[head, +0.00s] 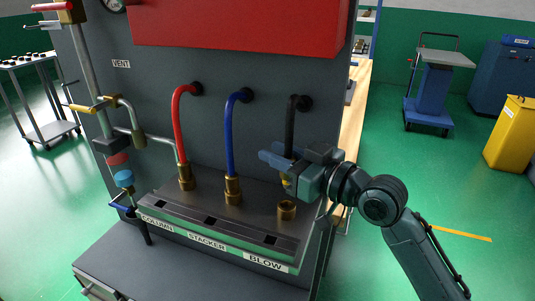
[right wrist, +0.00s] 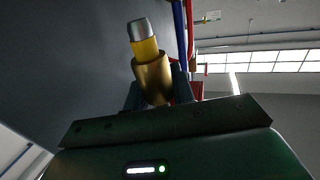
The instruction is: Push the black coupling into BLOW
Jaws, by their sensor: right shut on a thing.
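The black hose (head: 291,130) drops from the panel to its coupling, which is mostly hidden behind my right gripper (head: 281,162) in the head view. A bit of yellow shows just below the gripper. My right gripper is shut on the coupling. In the right wrist view the brass coupling (right wrist: 153,78), with a yellow band and a silver end, sticks out from between the fingers. The brass BLOW socket (head: 287,211) stands on the ledge just below, its top uncovered, behind the BLOW label (head: 265,262). The coupling appears apart from it. My left gripper is not in view.
The red hose (head: 178,125) and blue hose (head: 230,135) end in brass fittings behind the COLUMN and STACKER labels, left of the gripper. Pipes and valves (head: 110,105) line the panel's left side.

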